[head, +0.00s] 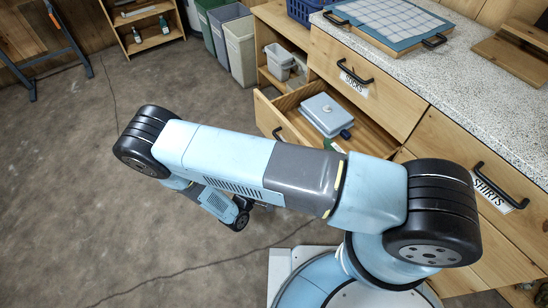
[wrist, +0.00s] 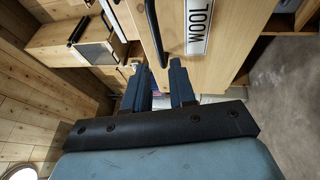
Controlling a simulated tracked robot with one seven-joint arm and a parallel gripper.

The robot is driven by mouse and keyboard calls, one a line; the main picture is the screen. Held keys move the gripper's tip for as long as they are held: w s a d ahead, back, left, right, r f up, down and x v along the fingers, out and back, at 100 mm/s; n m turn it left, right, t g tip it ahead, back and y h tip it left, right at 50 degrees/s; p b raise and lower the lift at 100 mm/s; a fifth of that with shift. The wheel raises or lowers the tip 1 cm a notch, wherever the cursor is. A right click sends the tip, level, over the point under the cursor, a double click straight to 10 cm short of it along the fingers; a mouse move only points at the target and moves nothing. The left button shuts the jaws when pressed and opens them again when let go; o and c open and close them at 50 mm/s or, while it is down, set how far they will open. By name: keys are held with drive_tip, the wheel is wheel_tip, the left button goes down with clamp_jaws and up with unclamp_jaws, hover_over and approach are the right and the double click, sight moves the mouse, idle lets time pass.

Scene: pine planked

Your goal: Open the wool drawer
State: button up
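The wool drawer front (wrist: 215,55) fills the upper middle of the wrist view, with a WOOL label (wrist: 198,26) and a black bar handle (wrist: 155,33). The handle's near end lines up with the gap in the picture; contact cannot be told. My forearm hides the gripper in the head view.
A grey-blue lidded box (head: 327,113) lies in the open drawer. Bins (head: 240,50) stand behind the open drawer. The floor (head: 70,190) at left is clear.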

drive_tip(key=shift+v, duration=1.25)
drive_tip(key=w+d+r+m+g+h, duration=0.25)
drive_tip(key=r+g, duration=0.25)
drive_tip(key=r, duration=0.4)
drive_tip(key=w+d+r+m+g+h, duration=0.15)
drive_tip(key=w+r+m+g, duration=0.3)
drive_tip(key=r, duration=0.45)
drive_tip(key=w+d+r+m+g+y, duration=0.1)
drive_tip(key=d+r+m+g+y, duration=0.1)
drive_tip(key=d+r+g, duration=0.45)
drive_tip(key=d+r+m+g+y, duration=0.1)
drive_tip(key=d+r+y, duration=0.15)
drive_tip(key=r, duration=0.75)
drive_tip(key=s+d+r+m+t+y, duration=0.1)
drive_tip(key=s+d+r+y, duration=0.2)
drive_tip(key=s+d+r, duration=0.2)
drive_tip(key=s+d+r+t+y, duration=0.2)
drive_tip(key=s+d+r, duration=0.3)
drive_tip(key=r, duration=0.6)
drive_tip(key=s+d+r+m+t+y, duration=0.1)
drive_tip(key=s+d+r+t+y, duration=0.1)
drive_tip(key=s+d+r+y, duration=0.3)
wheel_tip(320, 180, up, 4)
drive_tip(key=shift+s+d+f+m, duration=0.1)
drive_tip(key=shift+s+d+m, duration=0.2)
drive_tip(key=shift+s+d, duration=0.35)
